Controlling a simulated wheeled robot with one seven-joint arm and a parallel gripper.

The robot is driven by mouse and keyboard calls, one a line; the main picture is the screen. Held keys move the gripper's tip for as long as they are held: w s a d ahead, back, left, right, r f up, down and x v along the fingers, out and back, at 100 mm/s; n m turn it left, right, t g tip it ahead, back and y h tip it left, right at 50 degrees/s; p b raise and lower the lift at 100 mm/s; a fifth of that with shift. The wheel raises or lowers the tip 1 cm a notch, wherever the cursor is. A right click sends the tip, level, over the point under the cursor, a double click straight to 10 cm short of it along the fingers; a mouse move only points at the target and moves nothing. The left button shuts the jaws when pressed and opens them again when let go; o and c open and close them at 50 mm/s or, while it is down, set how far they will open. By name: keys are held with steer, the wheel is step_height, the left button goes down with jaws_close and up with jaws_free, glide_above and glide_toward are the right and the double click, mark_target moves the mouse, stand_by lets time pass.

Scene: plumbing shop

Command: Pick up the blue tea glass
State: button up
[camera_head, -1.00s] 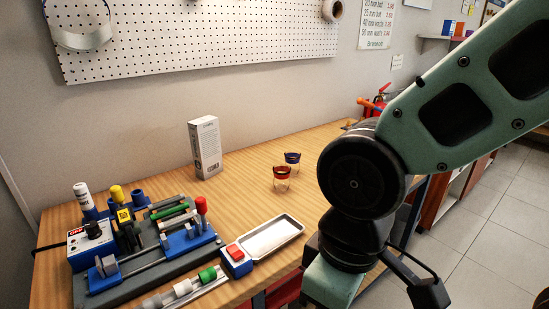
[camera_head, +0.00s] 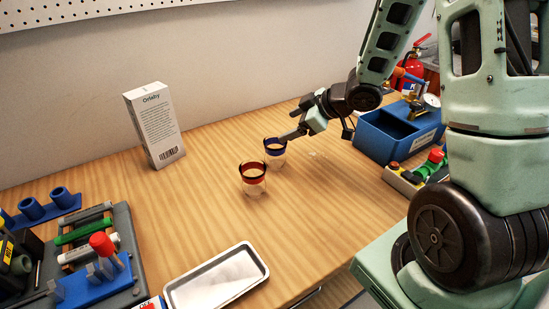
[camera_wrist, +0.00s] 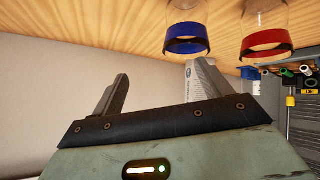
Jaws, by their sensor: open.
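The blue tea glass (camera_head: 274,157) is clear with a blue band and stands upright on the wooden table. It also shows in the wrist view (camera_wrist: 187,45), above the tip of the right finger. The red-banded tea glass (camera_head: 253,188) stands just in front and to its left; in the wrist view it is at the upper right (camera_wrist: 265,40). My gripper (camera_head: 289,137) is open and empty, low over the table at the blue glass's right rear. In the wrist view its two fingers (camera_wrist: 157,84) are spread apart. Whether a finger touches the glass cannot be told.
A white box (camera_head: 154,126) stands at the back left. A metal tray (camera_head: 217,279) lies at the front edge. Pipe tools on a grey base (camera_head: 125,243) are at the left. A blue toolbox (camera_head: 385,148) stands right of my gripper. The table left of the glasses is clear.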

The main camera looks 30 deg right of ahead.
mark_target(275, 152)
steer(key=s+d+f+y, duration=0.2)
steer(key=s+d+y, duration=0.3)
steer(key=s+d, duration=0.3)
steer(key=shift+n, duration=0.3)
steer(key=x, duration=0.7)
steer(key=s+a+p+x, duration=0.1)
steer(key=x, duration=0.3)
steer(key=shift+w+a, duration=0.15)
steer(key=shift+a, duration=0.05)
steer(key=shift+r+p+x, duration=0.15)
steer(key=shift+p+x, duration=0.25)
steer(key=shift+x, duration=1)
steer(key=shift+r+p+x, duration=0.1)
steer(key=shift+p+x, duration=0.25)
steer(key=shift+x, duration=1)
steer(key=shift+a, duration=0.15)
steer(key=shift+c, duration=0.3)
steer(key=c, duration=1)
